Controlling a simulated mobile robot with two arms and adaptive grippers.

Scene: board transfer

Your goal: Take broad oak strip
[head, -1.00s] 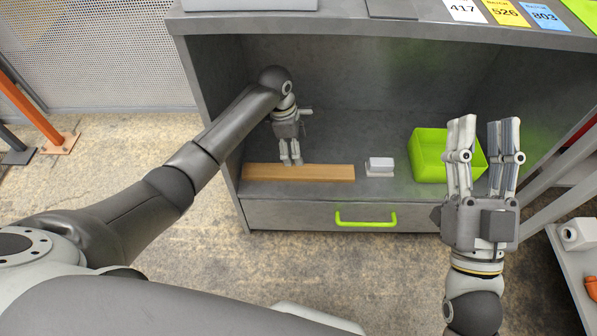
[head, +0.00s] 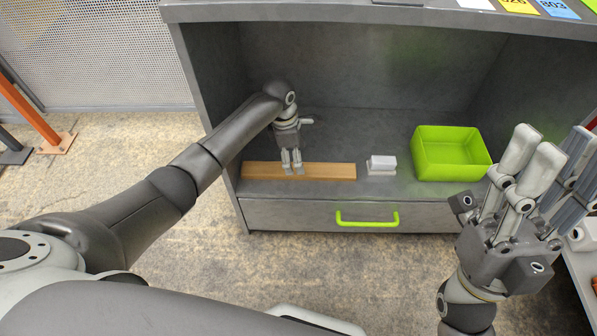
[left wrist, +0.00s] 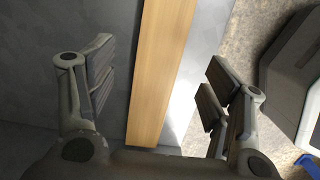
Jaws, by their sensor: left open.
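The broad oak strip (head: 325,171) lies flat along the front of the grey cabinet's lower shelf. My left gripper (head: 292,170) reaches into the cabinet and is just at the strip, left of its middle. In the left wrist view the strip (left wrist: 160,70) runs between the two open fingers, with gaps on both sides; no finger visibly touches it. My right gripper (head: 548,175) is raised in front of the cabinet's right side, fingers spread, with nothing seen between them.
A small white block (head: 382,164) sits right of the strip on the shelf. A green bin (head: 450,170) stands further right. A drawer with a green handle (head: 367,219) is below the shelf. The cabinet's side wall (head: 207,85) is close to my left arm.

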